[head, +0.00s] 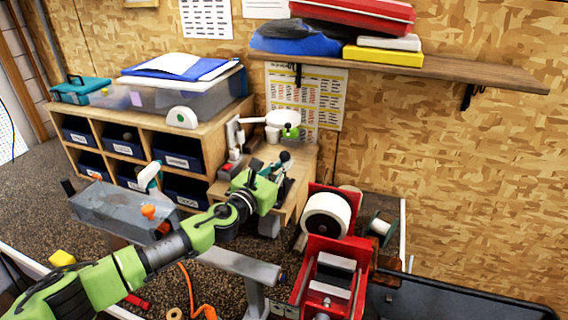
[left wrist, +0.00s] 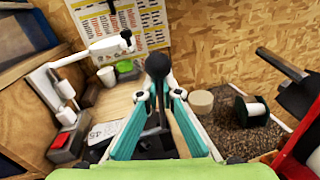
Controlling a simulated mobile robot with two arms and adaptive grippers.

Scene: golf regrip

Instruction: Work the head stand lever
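The lever (left wrist: 157,66) has a black ball knob on a dark shaft and stands upright in the left wrist view. Its knob also shows in the head view (head: 285,157), just beyond the gripper at the wooden bench. My left gripper (left wrist: 160,97) has its two teal-padded fingers on either side of the lever's shaft, below the knob. My right gripper is not in view.
A white-armed device (head: 283,118) stands behind the lever on the bench. A red machine with a white roll (head: 326,214) is to the right. A shelf (head: 450,70) juts from the wall above. A wooden cubby unit (head: 150,125) and a grey tank (head: 115,209) are left.

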